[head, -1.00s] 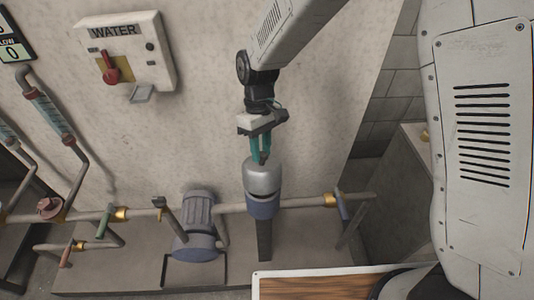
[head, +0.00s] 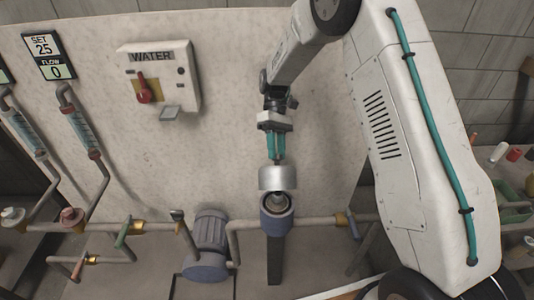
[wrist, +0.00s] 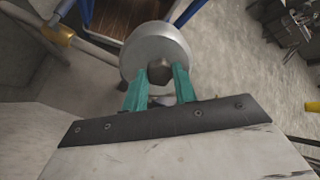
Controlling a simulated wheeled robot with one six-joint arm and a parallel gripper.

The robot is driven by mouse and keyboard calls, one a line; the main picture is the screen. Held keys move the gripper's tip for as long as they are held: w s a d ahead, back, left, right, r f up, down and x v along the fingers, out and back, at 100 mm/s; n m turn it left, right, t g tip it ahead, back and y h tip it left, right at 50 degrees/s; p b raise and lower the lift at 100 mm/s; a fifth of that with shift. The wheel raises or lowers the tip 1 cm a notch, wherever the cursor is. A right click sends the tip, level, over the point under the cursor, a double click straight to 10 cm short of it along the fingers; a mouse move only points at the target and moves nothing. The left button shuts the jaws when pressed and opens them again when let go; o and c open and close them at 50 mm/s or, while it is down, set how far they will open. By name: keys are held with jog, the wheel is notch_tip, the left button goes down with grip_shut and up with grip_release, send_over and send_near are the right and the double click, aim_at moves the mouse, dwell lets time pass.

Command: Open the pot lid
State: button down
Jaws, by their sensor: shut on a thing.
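The pot lid (head: 278,179) is a silver-grey metal cap with a knob. The pot (head: 276,222) is a blue-grey cylinder on a dark post, with its mouth showing below the lid and a metallic part (head: 271,211) inside it. My gripper (head: 276,158) points down with teal fingers shut on the lid's knob. The lid is raised and tilted above the pot; whether its far edge still touches the rim I cannot tell. In the wrist view the lid (wrist: 156,45) shows round beyond the fingers, with the dark knob (wrist: 160,71) between them.
A pipe (head: 318,222) runs beside the pot, with a grey-blue motor (head: 209,240) to its left. A white WATER box (head: 158,83) with a red switch is on the wall. Flow tubes (head: 82,134) stand at the left.

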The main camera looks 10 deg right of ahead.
jog(key=shift+w, duration=0.1)
jog(key=c, duration=1.1)
grip_release()
jog(key=shift+r, duration=0.3)
jog(key=s+d+r, duration=0.1)
jog(key=s+r, duration=0.3)
jog(key=s, duration=1.2)
jog(key=shift+d+r, duration=0.15)
jog(key=shift+r, duration=0.05)
